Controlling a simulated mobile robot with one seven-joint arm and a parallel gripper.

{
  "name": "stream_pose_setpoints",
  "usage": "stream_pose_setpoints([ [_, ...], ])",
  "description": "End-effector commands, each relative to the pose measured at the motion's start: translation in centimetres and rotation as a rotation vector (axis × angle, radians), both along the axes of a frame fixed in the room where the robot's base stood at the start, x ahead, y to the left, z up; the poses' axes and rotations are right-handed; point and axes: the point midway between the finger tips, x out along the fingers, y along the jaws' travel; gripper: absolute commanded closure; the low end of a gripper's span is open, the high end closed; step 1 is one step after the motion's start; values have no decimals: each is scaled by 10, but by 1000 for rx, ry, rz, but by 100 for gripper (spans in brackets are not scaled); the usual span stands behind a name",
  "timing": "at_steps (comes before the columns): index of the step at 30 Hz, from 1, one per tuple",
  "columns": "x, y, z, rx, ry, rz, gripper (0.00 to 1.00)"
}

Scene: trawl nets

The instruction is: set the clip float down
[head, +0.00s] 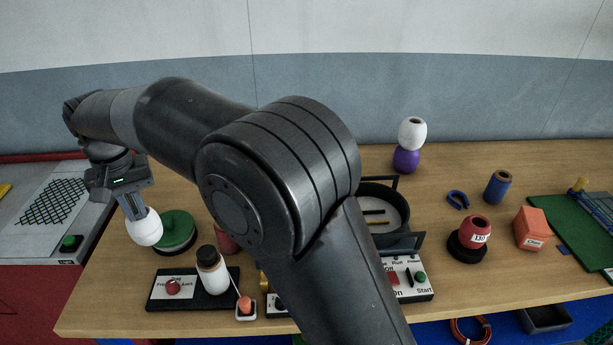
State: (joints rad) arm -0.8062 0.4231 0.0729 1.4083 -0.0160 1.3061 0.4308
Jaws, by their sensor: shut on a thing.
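My gripper (134,208) points down at the left side of the wooden table, shut on a white rounded float (145,230), which appears to be the clip float. The float hangs just left of a green round pad (178,226) on a dark base and overlaps its edge in the picture. I cannot tell whether the float touches the pad or the table. The jaws hide the top of the float. Another white float (412,132) sits on a purple one (406,160) at the back of the table.
A white bottle with a dark cap (211,270) stands on a black panel (160,290) in front. A dark round pan (383,200), a red weight (475,230), an orange block (531,228) and a blue cylinder (498,187) stand to the right. My arm hides the table's middle.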

Motion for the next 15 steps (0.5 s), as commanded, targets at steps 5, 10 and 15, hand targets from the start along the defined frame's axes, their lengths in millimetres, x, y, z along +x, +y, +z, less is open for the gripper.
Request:
stream_pose_setpoints([
  [5, 0, 1, 31, 4, -3, 0, 100],
  [10, 17, -11, 43, 2, -1, -31, 100],
  [15, 47, -34, 43, 3, -2, -89, 100],
])
